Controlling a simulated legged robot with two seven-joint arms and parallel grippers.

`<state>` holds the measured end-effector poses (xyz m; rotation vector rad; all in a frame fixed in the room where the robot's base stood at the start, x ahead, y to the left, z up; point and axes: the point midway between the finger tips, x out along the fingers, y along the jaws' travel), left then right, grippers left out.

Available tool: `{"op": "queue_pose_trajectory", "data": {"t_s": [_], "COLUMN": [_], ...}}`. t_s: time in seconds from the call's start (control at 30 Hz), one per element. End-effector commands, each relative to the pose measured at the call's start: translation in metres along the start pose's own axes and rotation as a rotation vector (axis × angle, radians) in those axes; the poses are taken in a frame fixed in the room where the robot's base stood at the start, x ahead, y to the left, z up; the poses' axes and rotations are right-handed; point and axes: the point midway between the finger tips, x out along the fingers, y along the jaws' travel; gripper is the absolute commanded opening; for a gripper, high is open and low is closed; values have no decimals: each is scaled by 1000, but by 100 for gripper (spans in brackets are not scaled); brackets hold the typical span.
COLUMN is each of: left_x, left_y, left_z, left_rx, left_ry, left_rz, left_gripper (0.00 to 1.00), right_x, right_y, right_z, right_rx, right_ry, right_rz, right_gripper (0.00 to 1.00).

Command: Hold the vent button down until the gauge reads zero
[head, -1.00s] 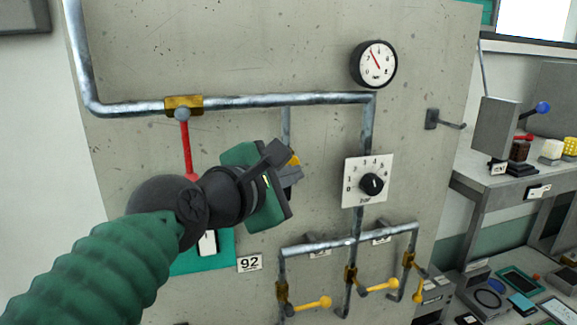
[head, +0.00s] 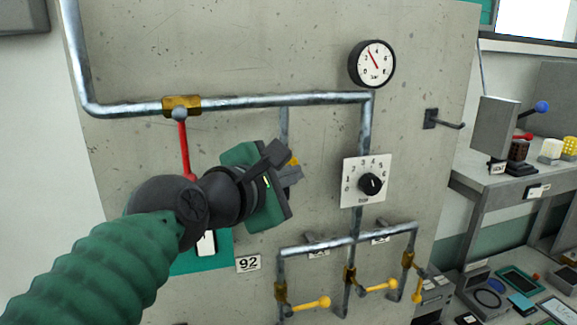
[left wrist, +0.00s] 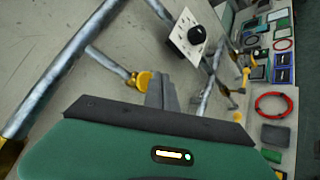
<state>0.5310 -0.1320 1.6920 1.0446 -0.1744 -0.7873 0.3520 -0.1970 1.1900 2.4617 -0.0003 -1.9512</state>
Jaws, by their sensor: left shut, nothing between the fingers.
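The gauge (head: 373,64) is a round white dial with a black rim, high on the concrete panel. Its red needle points up and left, near the 2, clear of the zero. A yellow fitting (head: 294,160) at the lower end of a short pipe is mostly hidden behind my left gripper (head: 291,176). The fitting (left wrist: 140,81) shows better in the left wrist view, beside the grey fingers (left wrist: 161,91). The fingers are shut and empty, pointing at the panel. I cannot make out the vent button itself or whether the fingers touch it. My right gripper is out of view.
A white dial plate with a black knob (head: 371,183) sits right of my gripper. A red lever (head: 185,148) hangs from the upper pipe (head: 250,101). Yellow-handled valves (head: 318,303) stand below. A hook (head: 445,120) juts out at right, before a cluttered bench (head: 500,178).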

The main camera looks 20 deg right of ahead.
Motion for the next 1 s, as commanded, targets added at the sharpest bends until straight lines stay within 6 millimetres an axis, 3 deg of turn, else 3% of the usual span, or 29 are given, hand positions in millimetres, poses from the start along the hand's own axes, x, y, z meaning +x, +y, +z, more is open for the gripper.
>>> {"op": "queue_pose_trajectory", "data": {"t_s": [1.0], "left_x": [5], "left_y": [6], "left_z": [-4], "left_rx": [1], "left_ry": [1], "left_rz": [0], "left_gripper": [0], "right_x": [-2], "right_y": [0], "right_z": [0], "right_rx": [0], "right_ry": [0], "right_rz": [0], "right_gripper": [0]}}
